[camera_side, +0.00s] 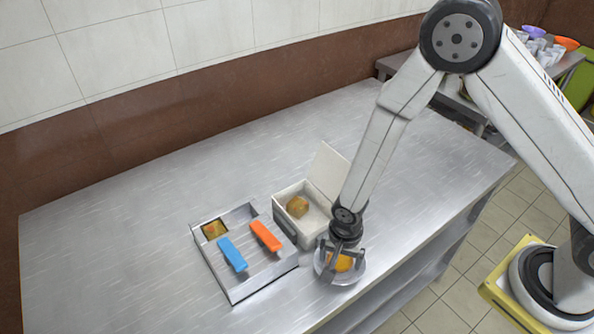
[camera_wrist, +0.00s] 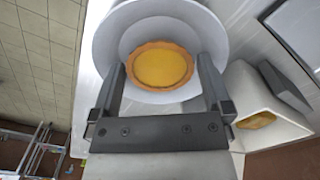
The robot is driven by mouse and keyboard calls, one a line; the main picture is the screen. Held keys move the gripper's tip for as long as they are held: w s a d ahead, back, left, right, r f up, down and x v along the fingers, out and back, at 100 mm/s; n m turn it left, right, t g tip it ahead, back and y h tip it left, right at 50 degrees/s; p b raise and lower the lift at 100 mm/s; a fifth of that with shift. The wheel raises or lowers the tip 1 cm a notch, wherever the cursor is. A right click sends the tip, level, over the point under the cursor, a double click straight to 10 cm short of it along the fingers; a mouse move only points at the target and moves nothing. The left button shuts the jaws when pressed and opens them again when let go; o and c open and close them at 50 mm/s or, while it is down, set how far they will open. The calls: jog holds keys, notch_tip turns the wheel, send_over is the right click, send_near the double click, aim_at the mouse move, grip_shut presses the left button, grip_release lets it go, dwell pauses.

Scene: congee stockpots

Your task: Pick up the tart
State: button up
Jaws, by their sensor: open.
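The tart (camera_side: 343,264), with a yellow filling and brown crust, lies in a white round dish (camera_side: 353,275) near the table's front edge. In the wrist view the whole tart (camera_wrist: 160,66) shows at the top middle, inside the white dish (camera_wrist: 218,28). My gripper (camera_side: 341,260) is over the dish, pointing down. Its fingers are open, one on each side of the tart, in the wrist view (camera_wrist: 161,64). There is a visible gap between the fingers and the crust there. I cannot tell the exact fingertip height above the dish.
A white box (camera_side: 286,221) with its lid open stands close left of the dish, with a brown bun-like item (camera_side: 297,206) inside. A metal tray (camera_side: 232,296) further left holds blue (camera_side: 232,254) and orange (camera_side: 265,236) bars and a small brown piece (camera_side: 214,229). The table behind is clear.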

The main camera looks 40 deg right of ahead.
aim_at(340, 260)
dwell(0.4)
jog(key=c, duration=0.9)
jog(key=shift+c, duration=0.2)
jog(key=shift+r, duration=0.1)
notch_tip(340, 260, up, 10)
dwell(0.4)
dwell(0.5)
